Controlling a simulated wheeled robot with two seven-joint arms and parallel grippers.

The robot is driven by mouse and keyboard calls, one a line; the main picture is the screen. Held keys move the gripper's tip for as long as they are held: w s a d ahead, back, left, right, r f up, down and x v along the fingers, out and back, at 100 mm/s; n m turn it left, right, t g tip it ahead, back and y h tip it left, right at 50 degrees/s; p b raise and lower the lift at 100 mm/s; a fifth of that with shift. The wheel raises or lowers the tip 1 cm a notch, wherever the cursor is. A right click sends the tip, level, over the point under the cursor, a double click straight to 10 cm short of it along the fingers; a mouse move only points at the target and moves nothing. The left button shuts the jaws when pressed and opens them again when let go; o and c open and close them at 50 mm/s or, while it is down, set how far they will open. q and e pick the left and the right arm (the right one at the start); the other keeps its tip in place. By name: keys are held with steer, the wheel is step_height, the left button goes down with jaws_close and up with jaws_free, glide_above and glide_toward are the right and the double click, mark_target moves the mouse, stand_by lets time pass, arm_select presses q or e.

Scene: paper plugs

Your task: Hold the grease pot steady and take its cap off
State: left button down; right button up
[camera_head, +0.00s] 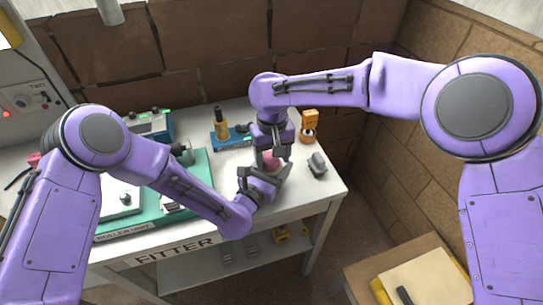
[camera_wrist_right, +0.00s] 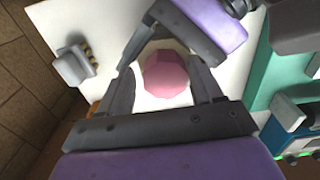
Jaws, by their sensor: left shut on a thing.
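The grease pot shows as a pink, faceted round top (camera_wrist_right: 165,76), seen from above in the right wrist view. In the head view a pink patch of it (camera_head: 270,160) shows between my two grippers, near the bench's front right. My left gripper (camera_head: 275,172) reaches in from the front left and is shut on the pot, its fingers (camera_wrist_right: 172,35) on either side. My right gripper (camera_wrist_right: 160,78) points down from above, its fingers apart on both sides of the pink top, with visible gaps. The pot's lower body and the seam under its cap are hidden.
The white bench (camera_head: 325,187) also holds a grey part (camera_head: 318,164), an orange device (camera_head: 309,124), a blue stand with a yellow bottle (camera_head: 221,128), and a green mat (camera_head: 202,168) with equipment. Bare bench top lies right of the pot. A clipboard (camera_head: 425,280) lies at lower right.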

steer(key=shift+s+a, duration=0.15)
steer(key=shift+a, duration=0.2)
